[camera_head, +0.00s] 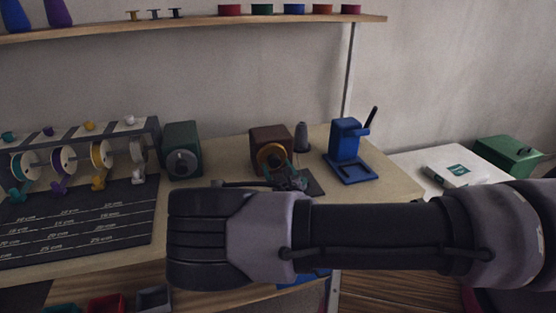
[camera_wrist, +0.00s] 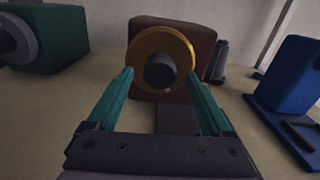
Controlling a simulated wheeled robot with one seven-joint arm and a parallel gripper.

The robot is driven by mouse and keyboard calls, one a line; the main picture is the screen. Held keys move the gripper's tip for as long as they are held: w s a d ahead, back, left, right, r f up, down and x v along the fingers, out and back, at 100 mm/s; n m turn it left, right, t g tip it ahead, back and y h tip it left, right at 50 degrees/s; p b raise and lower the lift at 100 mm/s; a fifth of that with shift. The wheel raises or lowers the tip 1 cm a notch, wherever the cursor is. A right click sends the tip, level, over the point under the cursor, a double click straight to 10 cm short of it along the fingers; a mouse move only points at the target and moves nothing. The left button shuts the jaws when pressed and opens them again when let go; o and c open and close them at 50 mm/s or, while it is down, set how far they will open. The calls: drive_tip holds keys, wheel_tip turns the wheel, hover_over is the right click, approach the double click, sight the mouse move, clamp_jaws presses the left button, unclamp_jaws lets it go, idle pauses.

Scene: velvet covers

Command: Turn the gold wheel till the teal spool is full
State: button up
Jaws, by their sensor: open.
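The gold wheel (camera_wrist: 148,43) faces me on the front of a brown box (camera_wrist: 203,50). It has a dark round hub. In the head view the wheel (camera_head: 264,153) is partly covered by my gripper (camera_head: 280,167). In the wrist view my gripper (camera_wrist: 160,78) has two teal fingers, open and apart, one to each side of the hub and in front of the wheel. I cannot tell whether they touch it. A white spool with teal (camera_head: 18,172) hangs at the left end of the rack; how full it is cannot be told.
A green box (camera_head: 181,140) with a grey knob stands left of the brown box. A grey cone (camera_head: 302,136) stands behind right, and a blue crank device (camera_head: 347,150) further right. A dark marked mat (camera_head: 85,222) lies before the rack. A shelf (camera_head: 200,24) runs above.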

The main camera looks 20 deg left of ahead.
drive_tip(key=shift+w+a, duration=0.1)
drive_tip(key=shift+w, duration=0.05)
clamp_jaws()
drive_tip(key=shift+m, duration=0.4)
